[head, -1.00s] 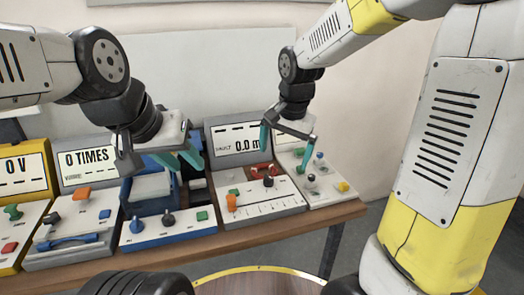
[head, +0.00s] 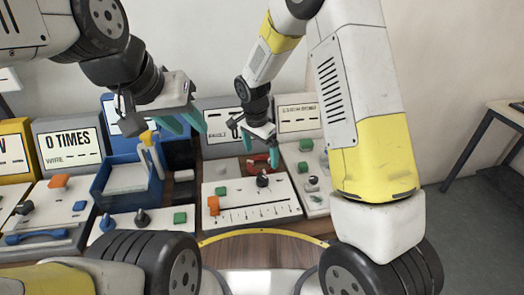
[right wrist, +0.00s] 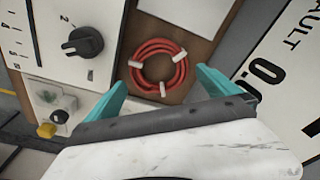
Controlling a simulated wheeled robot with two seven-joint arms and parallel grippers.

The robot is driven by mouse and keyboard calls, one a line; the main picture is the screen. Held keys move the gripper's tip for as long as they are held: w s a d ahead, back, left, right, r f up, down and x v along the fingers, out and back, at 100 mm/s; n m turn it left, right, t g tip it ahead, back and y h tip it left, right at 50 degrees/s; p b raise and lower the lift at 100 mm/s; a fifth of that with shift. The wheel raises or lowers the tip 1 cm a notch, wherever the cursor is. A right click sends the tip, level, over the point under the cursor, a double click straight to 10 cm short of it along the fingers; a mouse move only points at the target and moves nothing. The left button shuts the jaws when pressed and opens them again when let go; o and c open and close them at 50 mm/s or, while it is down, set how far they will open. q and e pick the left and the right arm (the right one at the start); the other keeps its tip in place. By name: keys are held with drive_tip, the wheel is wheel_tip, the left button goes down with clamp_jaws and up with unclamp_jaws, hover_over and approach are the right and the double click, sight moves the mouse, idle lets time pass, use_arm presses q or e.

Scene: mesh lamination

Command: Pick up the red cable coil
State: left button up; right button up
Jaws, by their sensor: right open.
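The red cable coil (right wrist: 139,63) lies on a brown wooden surface in the right wrist view, a ring bound with white ties. It lies ahead of and between the two teal fingers of my right gripper (right wrist: 162,82), which is open and empty. In the head view, my right gripper (head: 261,149) is just above the coil (head: 262,158) and partly hides it. My left gripper (head: 187,124) hangs above the blue device, its teal fingers apart with nothing between them.
A white panel with a black knob (head: 262,180) and orange slider stands in front of the coil. A display box (head: 221,130) stands behind it. A blue device (head: 105,178) is to the left, and a narrow panel with green parts (head: 305,168) to the right.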

sight(262, 167)
wheel_tip(262, 167, down, 4)
drive_tip(key=shift+w+d+r, duration=0.1)
drive_tip(key=shift+r, duration=0.1)
drive_tip(key=shift+c, duration=0.2)
drive_tip(key=c, duration=1.1)
drive_tip(key=shift+r, duration=0.2)
